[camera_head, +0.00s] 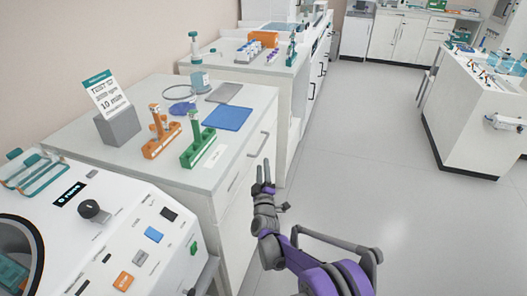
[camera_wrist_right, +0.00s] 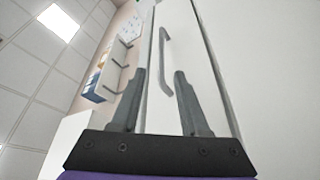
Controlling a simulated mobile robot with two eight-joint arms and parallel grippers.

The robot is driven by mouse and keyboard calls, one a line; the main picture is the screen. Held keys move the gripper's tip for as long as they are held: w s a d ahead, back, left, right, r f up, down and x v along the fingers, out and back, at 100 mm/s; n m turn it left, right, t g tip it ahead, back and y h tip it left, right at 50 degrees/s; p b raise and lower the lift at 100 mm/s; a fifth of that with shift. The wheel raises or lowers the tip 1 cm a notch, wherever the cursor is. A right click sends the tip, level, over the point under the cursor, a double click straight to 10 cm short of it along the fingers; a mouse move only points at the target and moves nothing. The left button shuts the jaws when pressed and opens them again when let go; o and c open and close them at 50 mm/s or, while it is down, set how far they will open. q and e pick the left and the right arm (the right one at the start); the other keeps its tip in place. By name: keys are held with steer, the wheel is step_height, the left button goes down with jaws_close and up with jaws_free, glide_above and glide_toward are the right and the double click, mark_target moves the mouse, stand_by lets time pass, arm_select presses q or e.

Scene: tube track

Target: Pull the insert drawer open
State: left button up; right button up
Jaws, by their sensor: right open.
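The drawer is a white front (camera_head: 248,162) in the side of the near bench, facing the aisle. I cannot tell for sure that it is the insert drawer. Its grey bar handle (camera_head: 259,145) shows near the top edge, and it also shows in the right wrist view (camera_wrist_right: 165,62). The drawer looks closed. My right gripper (camera_head: 265,187) is open and empty, in front of the bench side and below the handle in the head view. In the right wrist view the handle lies ahead, between the two fingers, apparently untouched. My left gripper is out of view.
The bench top (camera_head: 85,125) holds an orange rack (camera_head: 161,143), a green rack (camera_head: 197,150), a blue mat (camera_head: 228,117) and a sign on a grey block (camera_head: 118,126). A white machine (camera_head: 150,205) stands at the near left. The grey floor (camera_head: 370,180) on the right is clear.

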mark_target(262, 145)
steer(key=w, duration=0.3)
steer(key=w+r, duration=0.1)
steer(key=w, duration=0.3)
steer(key=w+r, duration=0.1)
steer(key=w, duration=0.2)
steer(key=shift+w+a, duration=0.2)
steer(key=shift+w, duration=0.1)
jaws_close()
stand_by(1.1)
